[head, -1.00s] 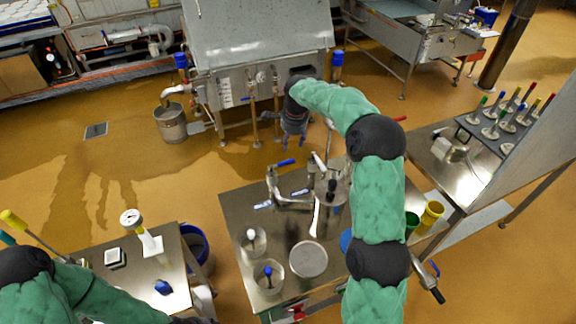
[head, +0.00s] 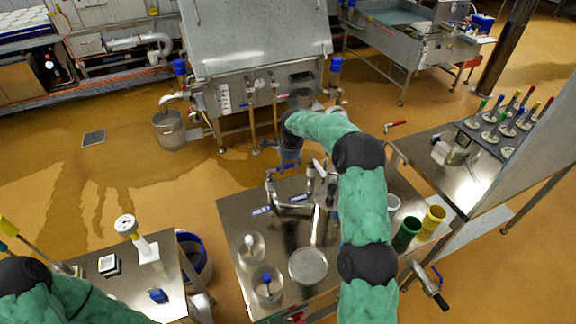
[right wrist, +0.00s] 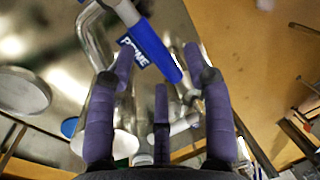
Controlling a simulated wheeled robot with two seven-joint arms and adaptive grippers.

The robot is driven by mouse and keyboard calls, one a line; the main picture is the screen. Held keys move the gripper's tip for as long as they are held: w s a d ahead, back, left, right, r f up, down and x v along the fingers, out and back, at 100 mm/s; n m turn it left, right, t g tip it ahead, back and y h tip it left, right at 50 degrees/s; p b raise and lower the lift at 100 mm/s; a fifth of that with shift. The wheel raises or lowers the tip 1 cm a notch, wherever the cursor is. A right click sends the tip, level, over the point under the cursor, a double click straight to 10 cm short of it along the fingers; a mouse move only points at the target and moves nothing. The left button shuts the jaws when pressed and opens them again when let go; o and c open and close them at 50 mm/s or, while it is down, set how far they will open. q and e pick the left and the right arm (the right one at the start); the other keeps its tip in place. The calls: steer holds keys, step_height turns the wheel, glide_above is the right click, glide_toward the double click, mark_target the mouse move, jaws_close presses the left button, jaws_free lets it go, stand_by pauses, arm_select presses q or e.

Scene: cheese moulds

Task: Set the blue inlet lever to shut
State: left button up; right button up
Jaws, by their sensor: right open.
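The blue lever (right wrist: 150,50) shows large in the right wrist view, with white lettering on its sleeve and a metal stem running up and left.
Bent metal pipes (head: 270,190) stand on the table beside the lever. Two clear cups and a round lid (head: 308,266) are nearer. Green (head: 407,233) and yellow (head: 433,221) cups stand at the right. A red handle (head: 396,123) sticks out behind. A steel vat (head: 258,40) stands beyond.

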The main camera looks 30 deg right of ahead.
steer(key=shift+f, duration=0.15)
steer(key=shift+c, duration=0.3)
jaws_close()
